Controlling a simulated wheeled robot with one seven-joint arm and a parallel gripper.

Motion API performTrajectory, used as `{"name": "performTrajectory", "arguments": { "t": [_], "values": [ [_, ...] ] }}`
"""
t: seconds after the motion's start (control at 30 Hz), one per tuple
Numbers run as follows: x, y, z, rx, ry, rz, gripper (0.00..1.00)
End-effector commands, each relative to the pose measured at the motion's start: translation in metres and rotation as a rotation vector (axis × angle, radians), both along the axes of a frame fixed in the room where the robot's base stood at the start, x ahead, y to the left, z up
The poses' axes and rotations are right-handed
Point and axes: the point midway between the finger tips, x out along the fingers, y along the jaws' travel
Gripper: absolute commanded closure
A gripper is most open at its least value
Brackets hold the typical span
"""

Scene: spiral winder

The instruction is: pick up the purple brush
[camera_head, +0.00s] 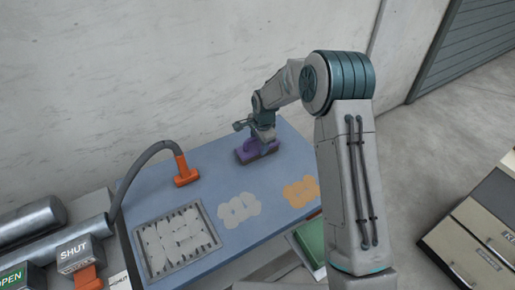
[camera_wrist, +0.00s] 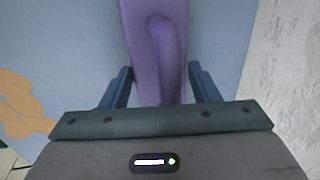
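The purple brush (camera_head: 250,150) lies on the blue table (camera_head: 215,168) near its back edge in the head view. In the wrist view the brush (camera_wrist: 158,45) runs from the top edge down between my fingers, with a raised handle along its middle. My gripper (camera_head: 262,138) is over the brush in the head view and hides part of it. In the wrist view my gripper (camera_wrist: 160,85) is open, with one blue finger on each side of the brush and a visible gap on both sides. Whether the fingertips reach down beside the handle is hard to tell.
An orange nozzle on a hose (camera_head: 186,173) stands left of the brush. A grey tray with white pieces (camera_head: 150,268) lies at the front left. White patches (camera_head: 238,209) and orange patches (camera_head: 300,191) lie on the table. A wall (camera_head: 150,70) rises close behind.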

Motion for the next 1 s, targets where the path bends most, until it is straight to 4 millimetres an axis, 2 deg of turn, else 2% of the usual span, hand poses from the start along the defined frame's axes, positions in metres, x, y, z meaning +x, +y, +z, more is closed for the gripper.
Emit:
{"name": "performTrajectory", "arguments": {
  "t": [0.03, 0.07, 0.1, 0.47, 0.67, 0.77, 1.0],
  "values": [
    [0.000, 0.000, 0.000, -0.001, 0.001, 0.000, 0.61],
    [0.000, 0.000, 0.000, -0.001, 0.001, 0.000, 0.69],
    [0.000, 0.000, 0.000, -0.001, 0.001, 0.000, 0.71],
    [0.000, 0.000, 0.004, -0.001, -0.001, 0.000, 0.71],
    [0.000, 0.001, 0.022, 0.001, -0.003, 0.001, 0.71],
    [0.001, 0.001, 0.041, 0.001, -0.005, 0.001, 0.71],
    [0.004, -0.058, 0.072, -0.001, -0.004, -0.007, 0.71]
  ]
}}
